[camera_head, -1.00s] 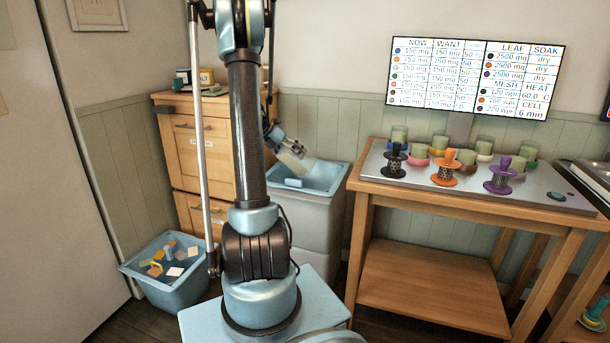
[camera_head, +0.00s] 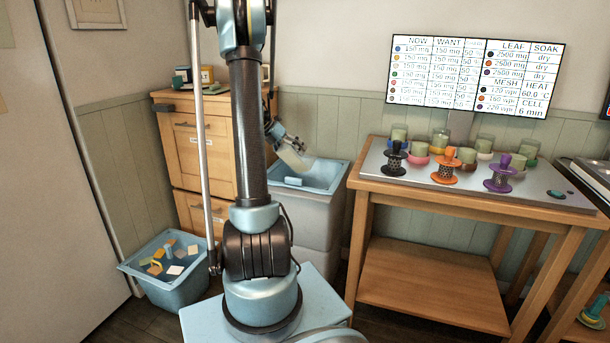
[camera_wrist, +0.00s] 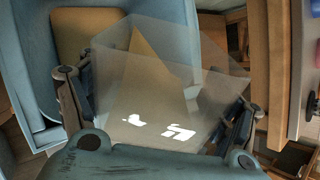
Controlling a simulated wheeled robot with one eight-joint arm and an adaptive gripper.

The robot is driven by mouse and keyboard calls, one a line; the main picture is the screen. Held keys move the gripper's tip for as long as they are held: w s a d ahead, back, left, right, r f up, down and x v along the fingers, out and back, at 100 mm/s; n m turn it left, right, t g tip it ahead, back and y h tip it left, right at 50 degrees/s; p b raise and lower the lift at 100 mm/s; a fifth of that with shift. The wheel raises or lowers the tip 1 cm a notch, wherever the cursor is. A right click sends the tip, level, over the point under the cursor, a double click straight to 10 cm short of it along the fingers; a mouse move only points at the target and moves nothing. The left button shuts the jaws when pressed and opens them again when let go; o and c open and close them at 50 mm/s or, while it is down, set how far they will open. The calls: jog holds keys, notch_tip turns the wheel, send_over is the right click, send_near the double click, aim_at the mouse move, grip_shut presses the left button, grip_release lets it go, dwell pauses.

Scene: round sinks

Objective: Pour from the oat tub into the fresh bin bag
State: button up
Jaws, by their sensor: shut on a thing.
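My gripper (camera_head: 291,148) is shut on the oat tub (camera_head: 296,159), a pale, see-through tub, and holds it tilted above the lined bin. In the wrist view the clear tub (camera_wrist: 200,62) sits between the two fingers of my gripper (camera_wrist: 158,105). A tan wedge shows through its wall; I cannot tell whether it is oats inside or something behind. The fresh bin bag (camera_head: 322,178) is a light-blue lining in the grey bin, open at the top. A small light-blue piece lies inside it. No falling stream is clear.
A blue tub (camera_head: 172,293) with several sponge-like pieces stands on the floor at left. A wooden drawer cabinet (camera_head: 205,155) stands behind my arm. A wooden table (camera_head: 425,197) with several cups and coloured spools is close to the bin's right.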

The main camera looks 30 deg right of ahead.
jog(key=shift+w+d+r+n+g+y+p, duration=0.15)
jog(key=shift+d+r+n+g+y+p, duration=0.2)
jog(key=shift+p, duration=0.4)
jog(key=shift+w+d+r+n+g+y+p, duration=0.15)
jog(key=shift+r+y+p, duration=0.25)
jog(key=shift+p, duration=0.3)
dwell(1.8)
